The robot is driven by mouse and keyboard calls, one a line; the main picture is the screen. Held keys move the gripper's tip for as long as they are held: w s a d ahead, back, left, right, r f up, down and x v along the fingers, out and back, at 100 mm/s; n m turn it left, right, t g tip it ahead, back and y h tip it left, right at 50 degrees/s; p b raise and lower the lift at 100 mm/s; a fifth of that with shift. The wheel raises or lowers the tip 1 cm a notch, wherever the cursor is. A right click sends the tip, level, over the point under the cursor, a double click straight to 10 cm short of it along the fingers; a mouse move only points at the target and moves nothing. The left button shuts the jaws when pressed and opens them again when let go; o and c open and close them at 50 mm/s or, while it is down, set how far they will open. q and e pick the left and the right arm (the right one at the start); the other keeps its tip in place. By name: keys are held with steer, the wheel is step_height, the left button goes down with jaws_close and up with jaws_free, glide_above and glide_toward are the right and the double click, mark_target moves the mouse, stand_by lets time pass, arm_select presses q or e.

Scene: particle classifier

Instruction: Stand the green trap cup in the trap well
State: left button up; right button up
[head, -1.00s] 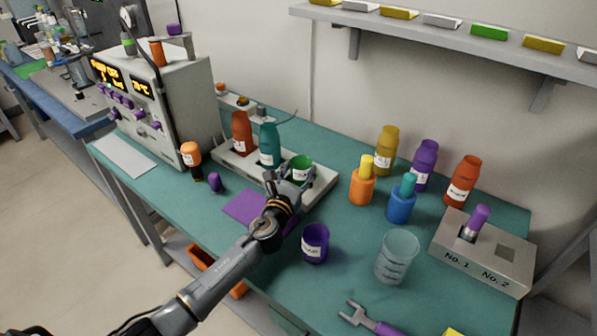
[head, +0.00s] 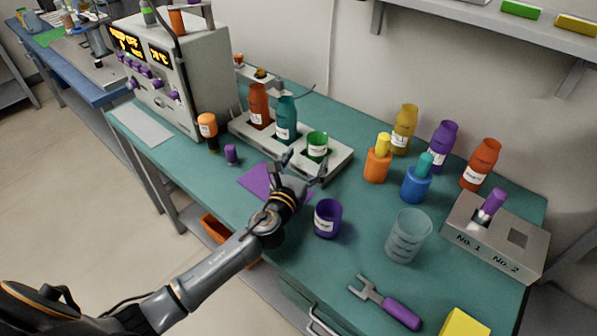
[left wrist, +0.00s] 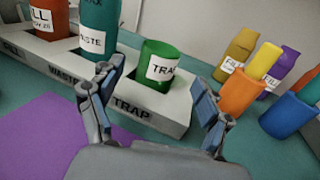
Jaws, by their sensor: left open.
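The green trap cup (head: 317,146), with a white label, stands upright in the right-hand well of the grey rack (head: 341,163). In the left wrist view the green cup (left wrist: 158,68) sits in the well above the word TRAP on the rack front (left wrist: 145,117). My left gripper (head: 305,168) is open, just in front of the cup and apart from it. In the left wrist view its two fingers (left wrist: 155,105) are spread wide with nothing between them. The cup's bottom is hidden inside the well. My right gripper does not show.
A red bottle (head: 259,106) and a teal bottle (head: 286,120) stand in the same rack. A purple cup (head: 327,219) and a clear beaker (head: 408,236) stand nearer. Orange (head: 377,165) and blue (head: 416,185) pots are to the right. A purple mat (head: 256,180) lies left.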

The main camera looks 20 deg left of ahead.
arm_select(q)
steer(key=s, duration=0.6)
stand_by(0.4)
